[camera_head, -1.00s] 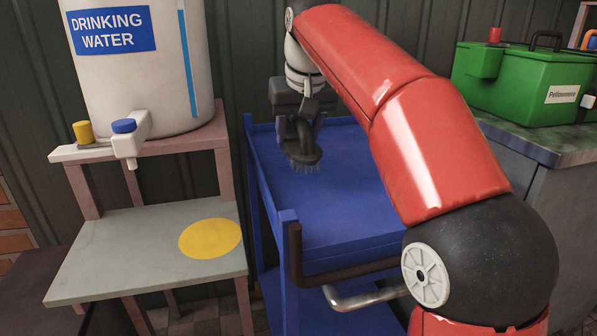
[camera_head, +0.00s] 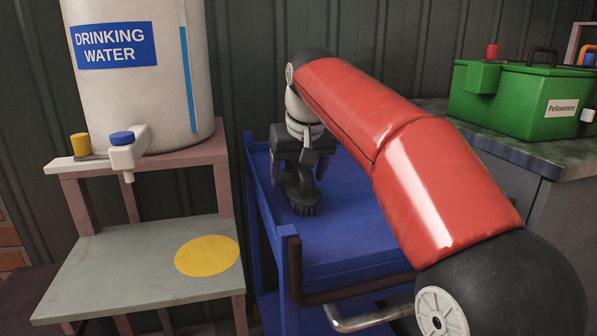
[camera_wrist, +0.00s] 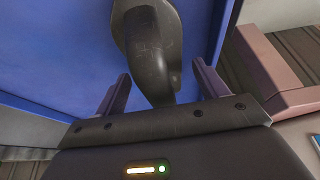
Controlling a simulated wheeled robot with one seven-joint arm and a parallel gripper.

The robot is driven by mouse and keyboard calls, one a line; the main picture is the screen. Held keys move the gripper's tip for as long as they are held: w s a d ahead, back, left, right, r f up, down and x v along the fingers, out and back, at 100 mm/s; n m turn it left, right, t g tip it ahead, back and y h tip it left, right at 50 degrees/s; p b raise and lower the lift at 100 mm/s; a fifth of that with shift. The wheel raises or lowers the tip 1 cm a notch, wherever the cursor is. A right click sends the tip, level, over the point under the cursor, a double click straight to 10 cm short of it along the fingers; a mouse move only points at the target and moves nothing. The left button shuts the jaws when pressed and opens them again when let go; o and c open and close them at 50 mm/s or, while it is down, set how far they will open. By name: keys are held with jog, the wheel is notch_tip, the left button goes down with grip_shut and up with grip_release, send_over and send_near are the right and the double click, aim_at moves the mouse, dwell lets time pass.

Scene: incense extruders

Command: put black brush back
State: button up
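The black brush (camera_head: 302,192) has dark bristles and a curved handle. In the head view it stands bristles down on the blue cart top (camera_head: 345,225), near its left side. In the wrist view the brush handle (camera_wrist: 155,55) runs between the two fingers. My gripper (camera_head: 298,172) is just above the brush. In the wrist view its fingers (camera_wrist: 162,80) are spread, with a blue gap on each side of the handle. The bristles are hidden from the wrist camera.
A white drinking water tank (camera_head: 145,90) stands on a pinkish stand to the left. A grey shelf (camera_head: 120,270) with a yellow disc (camera_head: 207,256) is below it. A green box (camera_head: 520,105) sits on a counter to the right. The cart has a raised left edge.

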jog(key=p+v, duration=0.4)
jog(key=v, duration=0.7)
jog(key=shift+w+r, duration=0.1)
jog(key=shift+r, duration=0.05)
jog(key=shift+s+d+r, duration=0.1)
jog(key=shift+s+r, duration=0.15)
jog(key=shift+r, duration=0.2)
